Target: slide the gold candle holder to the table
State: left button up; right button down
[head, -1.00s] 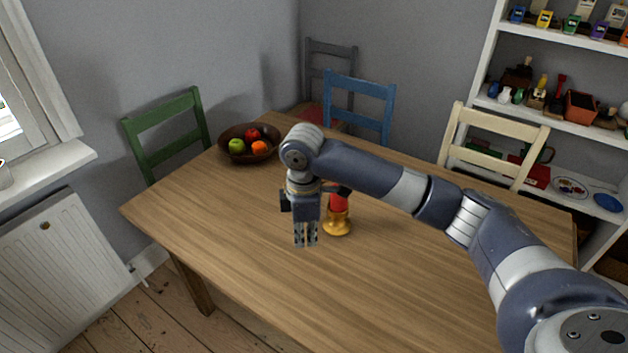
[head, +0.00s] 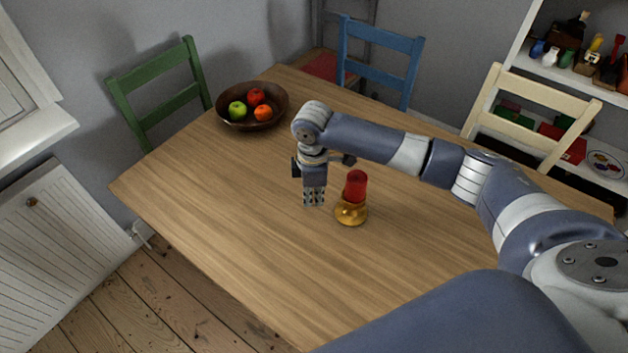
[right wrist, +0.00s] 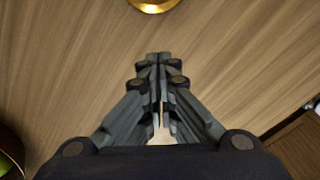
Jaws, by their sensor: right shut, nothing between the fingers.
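The gold candle holder (head: 352,213) stands upright on the wooden table (head: 240,230), with a red candle (head: 356,185) in it. My right gripper (head: 313,204) points down just left of the holder, apart from it. Its fingers are shut with nothing between them. In the right wrist view the closed fingertips (right wrist: 158,57) are over bare wood, and part of the holder's gold base (right wrist: 153,5) shows at the top edge. My left gripper is not in view.
A dark bowl (head: 275,121) with apples and an orange sits at the table's far left corner. Green (head: 160,92), blue (head: 380,57) and cream (head: 530,115) chairs stand around the table. The table's front left is clear. Shelves stand at the right.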

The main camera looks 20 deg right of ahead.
aim_at(351, 196)
jog(key=d, duration=0.2)
jog(key=s+d+f+p, duration=0.1)
jog(key=shift+s+d, duration=0.1)
jog(key=shift+d, duration=0.35)
jog(key=shift+s+d+r+p, duration=0.1)
jog(key=shift+d+p, duration=0.1)
jog(key=shift+p, duration=0.2)
jog(key=d+p, duration=0.1)
jog(key=s+d+p, duration=0.1)
jog(key=d, duration=0.1)
jog(key=d+p, duration=0.1)
jog(key=shift+s+d, duration=0.45)
jog(key=shift+d, duration=0.2)
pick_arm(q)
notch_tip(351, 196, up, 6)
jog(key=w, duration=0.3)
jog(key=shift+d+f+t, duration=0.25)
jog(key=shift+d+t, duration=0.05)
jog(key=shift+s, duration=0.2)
